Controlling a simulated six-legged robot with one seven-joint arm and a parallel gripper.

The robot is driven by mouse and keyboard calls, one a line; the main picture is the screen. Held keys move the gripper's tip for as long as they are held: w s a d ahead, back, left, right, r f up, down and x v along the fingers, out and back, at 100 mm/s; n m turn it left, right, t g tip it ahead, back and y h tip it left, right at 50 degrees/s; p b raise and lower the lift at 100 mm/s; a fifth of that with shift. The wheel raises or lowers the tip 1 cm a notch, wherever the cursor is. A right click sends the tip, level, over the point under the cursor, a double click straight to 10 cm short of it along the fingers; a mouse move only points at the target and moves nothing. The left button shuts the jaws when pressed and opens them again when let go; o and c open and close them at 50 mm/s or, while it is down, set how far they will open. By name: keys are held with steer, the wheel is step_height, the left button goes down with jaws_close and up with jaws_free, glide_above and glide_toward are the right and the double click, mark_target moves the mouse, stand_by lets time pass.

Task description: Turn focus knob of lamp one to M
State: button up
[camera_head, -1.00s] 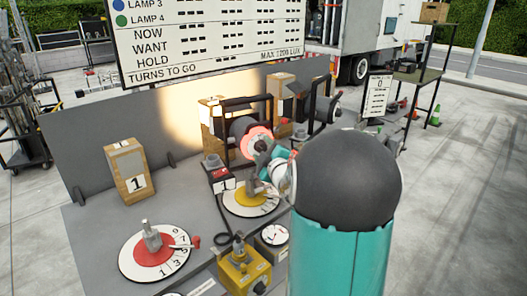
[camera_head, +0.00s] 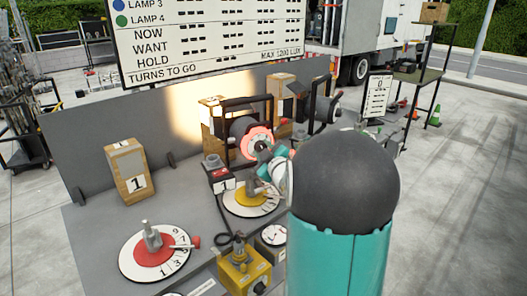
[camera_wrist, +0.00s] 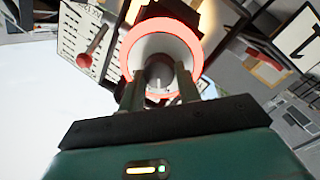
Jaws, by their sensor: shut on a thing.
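The nearer lamp (camera_head: 240,128) is a dark drum in a black yoke on the bench, with a pinkish-red ring (camera_head: 256,142) on the end facing my arm. In the wrist view the red ring (camera_wrist: 128,55) surrounds a pale recess with a round dark grey knob (camera_wrist: 158,72) at its middle. My gripper (camera_wrist: 160,88) is shut on this knob, one finger on either side. In the head view my gripper (camera_head: 265,153) is at the ring, and the knob is hidden. I cannot read an M mark in either view.
A yellow-centred dial (camera_head: 238,206) lies just below my gripper, with a box marked 1 (camera_head: 222,182) beside it. A red-centred dial (camera_head: 135,262) is at front left. A second lamp (camera_head: 322,108) stands behind. A grey panel (camera_head: 110,125) with a light patch backs the bench.

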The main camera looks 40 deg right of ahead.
steer(key=m, duration=0.5)
steer(key=shift+g+y, duration=0.3)
steer(key=shift+s+d+m, duration=0.1)
steer(key=shift+m, duration=0.2)
steer(key=o, duration=1)
steer(key=shift+r, duration=0.1)
steer(key=v, duration=1.3)
steer(key=shift+s, duration=0.35)
steer(key=shift+a, duration=0.2)
